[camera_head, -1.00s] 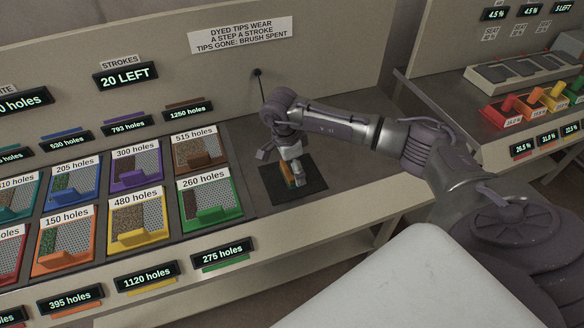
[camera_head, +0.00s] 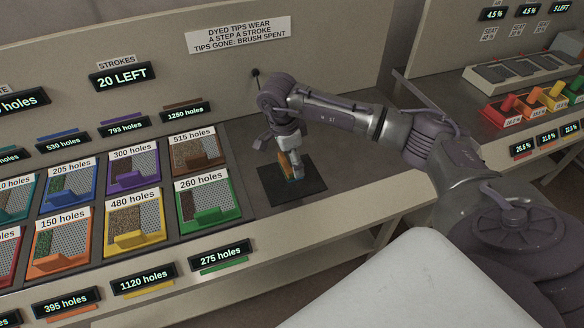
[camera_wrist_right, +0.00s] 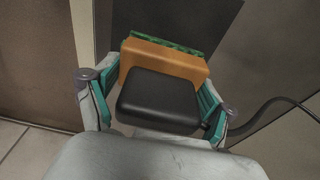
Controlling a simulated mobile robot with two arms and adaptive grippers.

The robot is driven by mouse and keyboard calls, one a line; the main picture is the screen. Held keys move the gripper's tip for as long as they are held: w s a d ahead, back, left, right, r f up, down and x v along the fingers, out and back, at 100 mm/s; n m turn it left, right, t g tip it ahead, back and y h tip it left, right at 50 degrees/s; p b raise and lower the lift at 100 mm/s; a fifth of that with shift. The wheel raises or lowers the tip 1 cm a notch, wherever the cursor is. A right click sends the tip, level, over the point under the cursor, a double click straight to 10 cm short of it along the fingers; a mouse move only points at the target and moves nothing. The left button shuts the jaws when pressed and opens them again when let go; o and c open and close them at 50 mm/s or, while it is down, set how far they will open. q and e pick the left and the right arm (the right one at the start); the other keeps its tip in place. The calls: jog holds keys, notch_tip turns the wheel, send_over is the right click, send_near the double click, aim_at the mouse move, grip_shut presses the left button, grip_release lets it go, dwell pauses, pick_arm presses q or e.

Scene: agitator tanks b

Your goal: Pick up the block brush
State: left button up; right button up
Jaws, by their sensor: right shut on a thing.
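The block brush (camera_head: 284,164) is an orange block in my right gripper (camera_head: 291,167), over a dark square mat (camera_head: 310,190) on the counter. In the right wrist view the orange block (camera_wrist_right: 165,60) has green bristle tips (camera_wrist_right: 160,43) along its far edge. A black padded part (camera_wrist_right: 160,100) lies in front of it. The teal-lined fingers of my right gripper (camera_wrist_right: 158,103) are shut on the brush from both sides. The brush appears a little above the mat. My left gripper is not in view.
Several coloured trays with perforated plates, such as the green tray (camera_head: 210,203), stand left of the mat. A back panel with a sign (camera_head: 238,34) rises behind. A second counter with coloured pieces (camera_head: 515,108) is at the right. Bare counter (camera_head: 350,160) lies right of the mat.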

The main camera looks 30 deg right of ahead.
jog(key=s+d+r+b, duration=0.2)
jog(key=s+d+r, duration=0.2)
jog(key=s+r, duration=0.4)
jog(key=s, duration=0.3)
jog(key=shift+b, duration=0.4)
